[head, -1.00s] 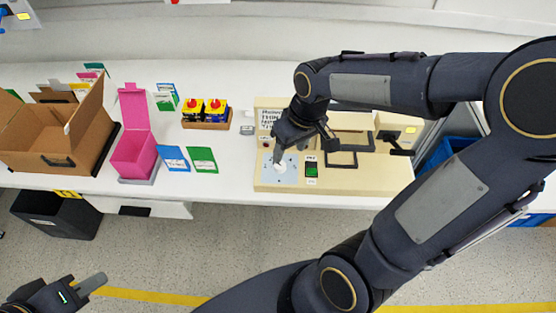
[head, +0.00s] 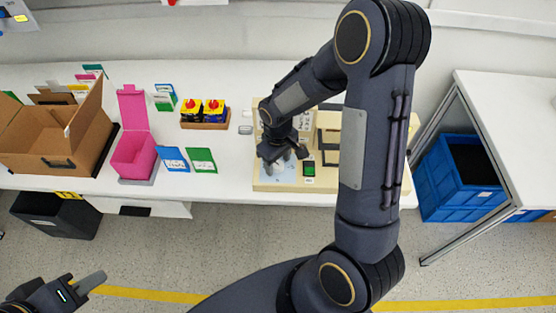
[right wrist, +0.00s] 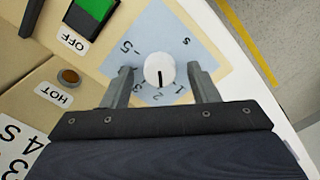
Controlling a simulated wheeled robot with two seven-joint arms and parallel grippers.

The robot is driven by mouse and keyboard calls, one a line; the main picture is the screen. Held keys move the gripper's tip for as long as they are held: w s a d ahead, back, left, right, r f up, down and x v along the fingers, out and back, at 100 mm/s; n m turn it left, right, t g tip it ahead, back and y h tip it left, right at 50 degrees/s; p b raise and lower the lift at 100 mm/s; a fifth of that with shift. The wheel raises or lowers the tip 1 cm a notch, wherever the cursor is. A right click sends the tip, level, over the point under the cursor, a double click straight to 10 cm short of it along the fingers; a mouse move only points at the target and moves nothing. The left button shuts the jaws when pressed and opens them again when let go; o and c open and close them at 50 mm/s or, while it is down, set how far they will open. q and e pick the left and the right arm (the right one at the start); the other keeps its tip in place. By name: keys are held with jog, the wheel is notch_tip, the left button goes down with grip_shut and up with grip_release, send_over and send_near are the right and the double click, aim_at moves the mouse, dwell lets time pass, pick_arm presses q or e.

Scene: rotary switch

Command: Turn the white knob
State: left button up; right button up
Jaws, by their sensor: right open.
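The white knob (right wrist: 159,69) sits on a light blue dial plate (right wrist: 185,40) with numbers around it. A black mark on the knob points toward the bottom of the right wrist view. My right gripper (right wrist: 163,78) is open, with one finger on each side of the knob and visible gaps between. In the head view my right gripper (head: 284,162) is over the blue plate (head: 277,177) on the beige panel (head: 265,186) and hides the knob. My left gripper (head: 88,284) is at the lower left, away from the table; its fingers' opening is unclear.
A green switch (head: 309,169) labelled OFF and a brown HOT lamp (right wrist: 68,77) are near the dial. A pink box (head: 133,155), a cardboard box (head: 55,140) and a block with red knobs (head: 203,113) stand to the left. A blue crate (head: 460,185) is at right.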

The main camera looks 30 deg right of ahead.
jog(key=shift+f, duration=0.15)
jog(key=c, duration=1)
jog(key=shift+f+m+b, duration=0.2)
jog(key=shift+m+b, duration=0.4)
jog(key=shift+b, duration=0.2)
jog(key=shift+o, duration=0.2)
jog(key=shift+r, duration=0.15)
jog(key=shift+r+m, duration=0.1)
jog(key=shift+m, duration=0.2)
jog(key=o, duration=1)
jog(key=shift+c, duration=0.2)
